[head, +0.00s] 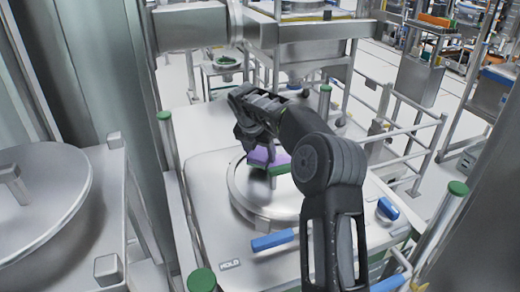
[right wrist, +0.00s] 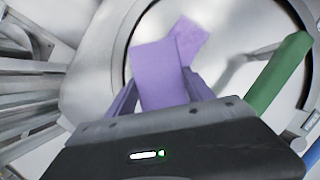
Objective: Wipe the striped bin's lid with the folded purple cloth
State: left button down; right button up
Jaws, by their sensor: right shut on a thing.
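The folded purple cloth (head: 266,156) is at my right gripper (head: 258,143), over the far part of a round metal lid (head: 245,200) with a green handle (head: 279,169). In the right wrist view the cloth (right wrist: 157,72) sticks out from between the fingers of my right gripper (right wrist: 160,95), which is shut on it. The round lid (right wrist: 225,50) lies behind the cloth, and the green handle (right wrist: 282,75) is to its right. I cannot tell whether the cloth touches the lid. No stripes show on the bin. My left gripper is not in view.
Green-capped posts (head: 202,280) stand at the corners around the lid. Blue handles (head: 272,241) sit in front and to the right of it. Another round metal lid (head: 40,200) is at the left. Metal railings (head: 410,125) run along the right.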

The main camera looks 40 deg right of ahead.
aim_at(284, 159)
jog(key=shift+f+b, duration=0.4)
jog(key=shift+f, duration=0.6)
dwell(0.6)
jog(key=shift+s+d+r+p, duration=0.2)
jog(key=shift+d+p, duration=0.25)
jog(key=shift+d, duration=0.3)
jog(key=shift+s+d+f, duration=0.1)
jog(key=shift+s+d, duration=0.1)
jog(key=shift+d, duration=0.35)
jog(key=shift+s+d, duration=0.2)
jog(key=shift+d, duration=0.3)
jog(key=shift+s+d+f, duration=0.1)
jog(key=shift+s+d, duration=0.2)
jog(key=shift+d, duration=0.6)
jog(key=shift+s+d+f, duration=0.1)
jog(key=shift+s+d, duration=0.15)
jog(key=shift+d, duration=0.6)
jog(key=shift+s+d, duration=0.1)
jog(key=shift+s+d+r, duration=0.1)
jog(key=shift+s+d, duration=0.15)
jog(key=shift+d, duration=0.65)
jog(key=shift+s+d, duration=0.25)
jog(key=shift+d, duration=0.6)
